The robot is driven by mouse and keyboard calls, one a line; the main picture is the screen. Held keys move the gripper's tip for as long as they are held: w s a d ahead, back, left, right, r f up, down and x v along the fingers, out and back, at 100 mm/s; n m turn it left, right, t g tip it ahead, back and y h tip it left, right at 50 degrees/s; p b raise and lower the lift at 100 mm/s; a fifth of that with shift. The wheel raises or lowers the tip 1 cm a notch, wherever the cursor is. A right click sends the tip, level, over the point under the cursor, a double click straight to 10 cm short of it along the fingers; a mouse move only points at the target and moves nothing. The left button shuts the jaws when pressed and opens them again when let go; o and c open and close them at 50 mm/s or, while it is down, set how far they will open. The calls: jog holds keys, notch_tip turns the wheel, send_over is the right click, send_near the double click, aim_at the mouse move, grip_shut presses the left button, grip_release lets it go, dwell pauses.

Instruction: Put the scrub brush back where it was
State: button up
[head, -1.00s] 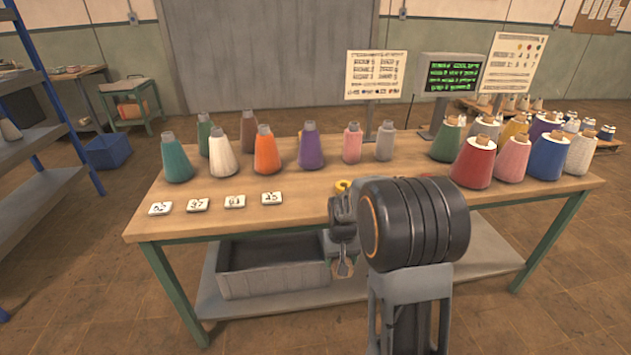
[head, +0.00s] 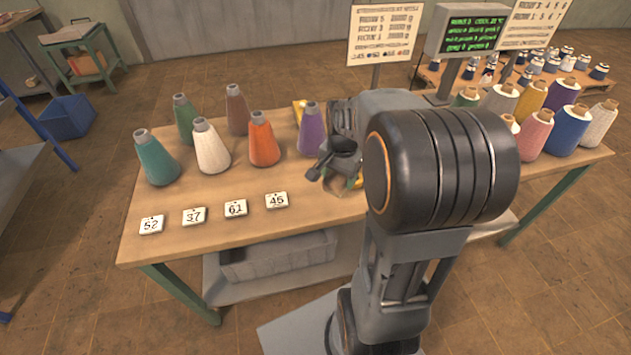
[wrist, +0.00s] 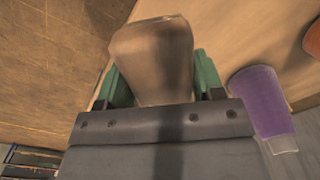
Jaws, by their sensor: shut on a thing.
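My gripper (head: 340,178) is over the front middle of the workbench, to the right of the number tiles. It is shut on a tan-brown block, which looks like the scrub brush (head: 341,186). In the wrist view the brush (wrist: 152,55) sits between the green finger pads of my gripper (wrist: 152,88). Its bristles cannot be made out. The purple cone (head: 311,130) stands just behind my gripper and shows at the right of the wrist view (wrist: 262,100). The workbench (head: 200,245) has a wooden top.
Teal (head: 156,160), white (head: 211,148), orange (head: 263,142), green (head: 186,118) and brown (head: 237,110) cones stand at the left. Number tiles (head: 235,208) lie along the front. More cones (head: 574,130) crowd the right end. A sign (head: 383,35) and a monitor (head: 467,30) stand behind. My arm hides the middle.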

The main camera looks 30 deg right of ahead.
send_over(318, 192)
jog(key=s, duration=0.1)
notch_tip(318, 192, down, 6)
jog(key=shift+s, duration=0.15)
jog(key=shift+w+a+f, duration=0.1)
jog(key=shift+w+f, duration=0.45)
jog(key=shift+f, duration=1.65)
jog(key=shift+f, duration=0.1)
jog(key=shift+f, duration=0.15)
jog(key=o, duration=0.9)
